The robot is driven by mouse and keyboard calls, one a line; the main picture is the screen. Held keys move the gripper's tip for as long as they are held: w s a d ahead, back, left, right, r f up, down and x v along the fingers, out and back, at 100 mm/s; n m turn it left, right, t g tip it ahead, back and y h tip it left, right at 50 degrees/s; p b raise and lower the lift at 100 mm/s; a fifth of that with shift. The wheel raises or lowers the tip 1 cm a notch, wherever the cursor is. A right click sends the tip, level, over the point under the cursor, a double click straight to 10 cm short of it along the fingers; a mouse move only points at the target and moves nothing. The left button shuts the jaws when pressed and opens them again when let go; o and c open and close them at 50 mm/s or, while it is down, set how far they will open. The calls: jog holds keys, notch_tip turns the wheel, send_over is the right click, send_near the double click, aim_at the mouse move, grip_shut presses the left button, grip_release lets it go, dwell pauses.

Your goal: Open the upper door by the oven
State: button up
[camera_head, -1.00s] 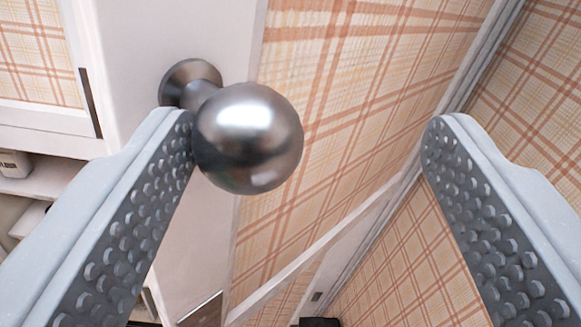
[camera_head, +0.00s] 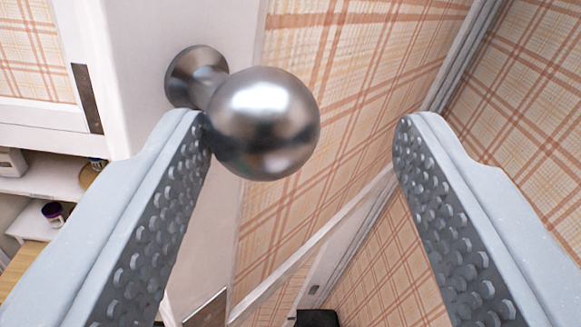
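A round metal knob (camera_head: 263,124) on a short stem with a round base plate (camera_head: 194,77) is fixed to a white door frame strip (camera_head: 150,50). The door (camera_head: 330,110) has a plaid panel to the right of that strip. My gripper (camera_head: 304,138) is open, with one finger on each side of the knob's ball. The left fingertip is close against the knob's left edge; I cannot tell if it touches. The right fingertip is clearly apart from the knob, with plaid panel showing between them.
At left, open shelves (camera_head: 50,180) hold a small dark jar (camera_head: 53,213) and other items. Another plaid-panelled white door with a dark hinge-like strip (camera_head: 87,98) is at upper left. A plaid wall (camera_head: 530,110) stands at right. A dark object (camera_head: 317,318) shows at the bottom.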

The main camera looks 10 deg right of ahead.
jog(key=s, duration=1.3)
jog(key=shift+a, duration=0.2)
jog(key=shift+r, duration=0.1)
jog(key=w+a+f+m+g+y+b, duration=0.1)
jog(key=w+a+f+b, duration=0.35)
jog(key=w+a, duration=0.5)
jog(key=w+a+f+g+y+b, duration=0.1)
jog(key=w+a+f+b, duration=0.3)
jog(key=w+a, duration=0.6)
jog(key=w+a+f+h+b, duration=0.1)
jog(key=w+a+f+b, duration=0.1)
jog(key=a+f+b, duration=0.3)
jog(key=w+a+f+m+h+b, duration=0.1)
jog(key=w+a+f+b, duration=0.2)
jog(key=a+f, duration=1.1)
notch_tip(320, 180, down, 2)
jog(key=shift+a+g+b, duration=0.15)
jog(key=shift+g+b, duration=0.15)
jog(key=shift+b, duration=0.55)
